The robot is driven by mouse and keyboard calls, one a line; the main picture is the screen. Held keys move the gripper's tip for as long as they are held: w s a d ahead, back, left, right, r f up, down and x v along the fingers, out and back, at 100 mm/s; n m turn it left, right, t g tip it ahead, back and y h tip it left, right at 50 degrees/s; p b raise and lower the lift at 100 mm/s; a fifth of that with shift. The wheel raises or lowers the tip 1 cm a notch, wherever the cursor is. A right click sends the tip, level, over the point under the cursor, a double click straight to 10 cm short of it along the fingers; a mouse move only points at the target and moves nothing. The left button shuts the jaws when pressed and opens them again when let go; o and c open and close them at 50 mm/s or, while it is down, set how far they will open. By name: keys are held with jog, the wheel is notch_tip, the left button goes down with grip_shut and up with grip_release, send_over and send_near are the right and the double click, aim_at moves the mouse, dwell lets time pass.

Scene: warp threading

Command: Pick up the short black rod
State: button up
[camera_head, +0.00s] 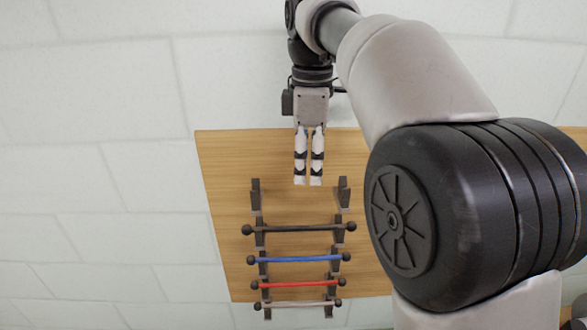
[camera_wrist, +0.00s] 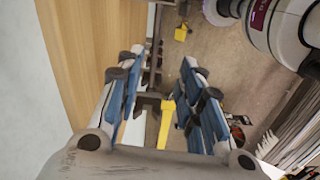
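A black rod (camera_head: 300,228) with round black ends lies across the two uprights of a dark rack (camera_head: 256,196) in the head view. It is the rod nearest my gripper. My gripper (camera_head: 308,184) is above it in the picture, apart from it, with fingers pointing toward the rack. In the wrist view my gripper (camera_wrist: 162,58) shows its two blue-padded fingers apart with no rod between them. Dark rack parts (camera_wrist: 150,101) show beyond the gap. I cannot clearly make out the black rod in the wrist view.
A blue rod (camera_head: 300,259), a red rod (camera_head: 300,284) and a pale grey rod (camera_head: 300,304) lie below the black one on the rack. The rack is against a wooden board (camera_head: 225,180). Yellow objects (camera_wrist: 181,33) show beyond in the wrist view.

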jog(key=w+a+r+n, duration=0.1)
jog(key=w, duration=0.1)
jog(key=b, duration=0.2)
send_over(299, 227)
jog(key=f, duration=1.1)
jog(key=shift+w+d+f, duration=0.1)
jog(key=shift+w+f, duration=0.1)
jog(key=shift+f, duration=0.1)
jog(key=shift+s+f, duration=0.15)
jog(key=shift+f, duration=2.7)
jog(key=shift+c, duration=0.4)
grip_shut()
